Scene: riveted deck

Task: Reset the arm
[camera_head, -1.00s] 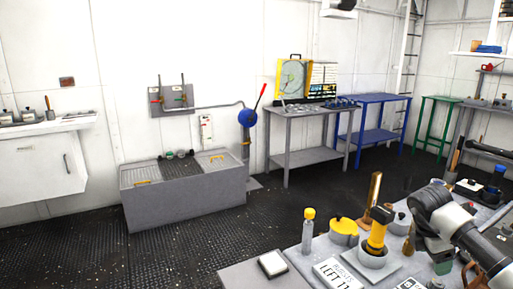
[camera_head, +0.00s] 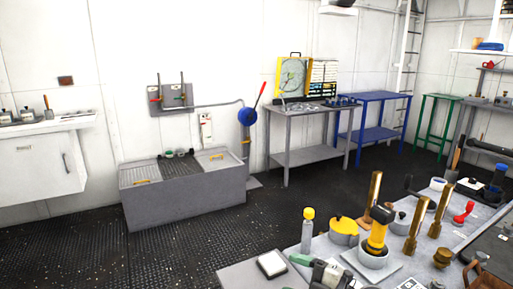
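My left gripper is not in view.
The near bench (camera_head: 235,278) holds a yellow-capped bottle (camera_head: 307,230), a yellow round pot (camera_head: 343,231), a yellow-handled tool (camera_head: 377,238) in a cup, and several brass rods. A grey box (camera_head: 185,205) stands on the black floor. Open floor lies between.

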